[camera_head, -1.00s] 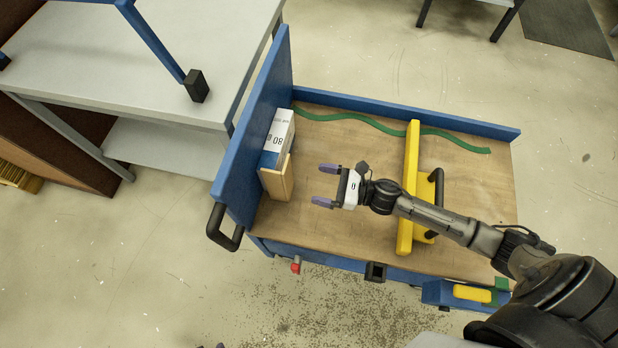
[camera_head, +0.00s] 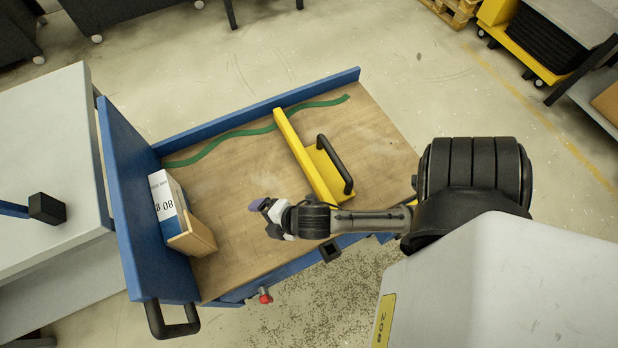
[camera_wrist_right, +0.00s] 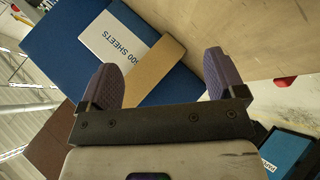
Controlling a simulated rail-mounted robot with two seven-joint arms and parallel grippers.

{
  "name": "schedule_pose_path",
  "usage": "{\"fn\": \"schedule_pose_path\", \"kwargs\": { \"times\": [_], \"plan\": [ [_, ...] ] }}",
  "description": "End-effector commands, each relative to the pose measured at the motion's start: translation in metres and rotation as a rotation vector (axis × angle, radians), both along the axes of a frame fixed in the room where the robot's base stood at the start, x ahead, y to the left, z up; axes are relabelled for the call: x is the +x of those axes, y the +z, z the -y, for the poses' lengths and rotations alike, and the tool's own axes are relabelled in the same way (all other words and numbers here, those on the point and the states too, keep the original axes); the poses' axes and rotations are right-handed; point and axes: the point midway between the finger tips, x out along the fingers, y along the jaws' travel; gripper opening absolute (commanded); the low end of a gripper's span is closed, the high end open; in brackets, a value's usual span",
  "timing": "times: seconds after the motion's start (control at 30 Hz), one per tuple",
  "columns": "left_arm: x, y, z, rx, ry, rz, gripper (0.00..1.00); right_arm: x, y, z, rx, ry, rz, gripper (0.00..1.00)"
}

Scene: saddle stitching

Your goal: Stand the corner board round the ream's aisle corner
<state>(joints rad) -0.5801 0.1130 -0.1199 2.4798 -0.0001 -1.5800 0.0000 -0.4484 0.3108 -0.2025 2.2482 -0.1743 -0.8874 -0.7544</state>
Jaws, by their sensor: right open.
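The ream (camera_head: 167,203), a white and blue wrapped block, stands on the wooden cart deck against the blue end wall. The tan corner board (camera_head: 196,238) stands upright at the ream's front corner, on the side of the cart's open edge. Whether it touches the ream closely is too small to tell. My right gripper (camera_head: 264,218) is open and empty, apart from the board, to its right. In the right wrist view the board (camera_wrist_right: 148,73) shows between the spread purple fingers but beyond them, with the ream (camera_wrist_right: 115,42) behind it. My left gripper is not in view.
The blue cart end wall (camera_head: 141,195) rises left of the ream. A yellow angled piece with a black handle (camera_head: 333,163) lies on the deck near my right arm. A green wavy strip (camera_head: 250,132) runs along the back rail. Bare deck lies between ream and yellow piece.

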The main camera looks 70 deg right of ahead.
Motion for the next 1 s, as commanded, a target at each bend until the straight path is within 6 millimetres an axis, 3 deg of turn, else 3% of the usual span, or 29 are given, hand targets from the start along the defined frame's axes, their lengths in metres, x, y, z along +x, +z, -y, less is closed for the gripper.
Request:
{"fn": "schedule_pose_path", "kwargs": {
  "times": [0.1,0.2,0.4,0.6,1.0],
  "plan": [
    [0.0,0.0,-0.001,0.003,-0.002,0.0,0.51,-0.04,-0.003,-0.005,0.265,-0.288,-0.201,0.89],
    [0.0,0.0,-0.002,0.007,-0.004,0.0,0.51,-0.071,-0.003,-0.009,0.423,-0.498,-0.338,0.89],
    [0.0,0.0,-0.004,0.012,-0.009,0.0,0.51,-0.111,0.001,-0.016,0.584,-0.772,-0.507,0.89],
    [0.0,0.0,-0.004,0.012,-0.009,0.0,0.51,-0.123,0.003,-0.019,0.623,-0.857,-0.555,0.89],
    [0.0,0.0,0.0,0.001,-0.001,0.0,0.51,-0.123,0.002,-0.018,0.621,-0.857,-0.555,0.89]
  ]
}}
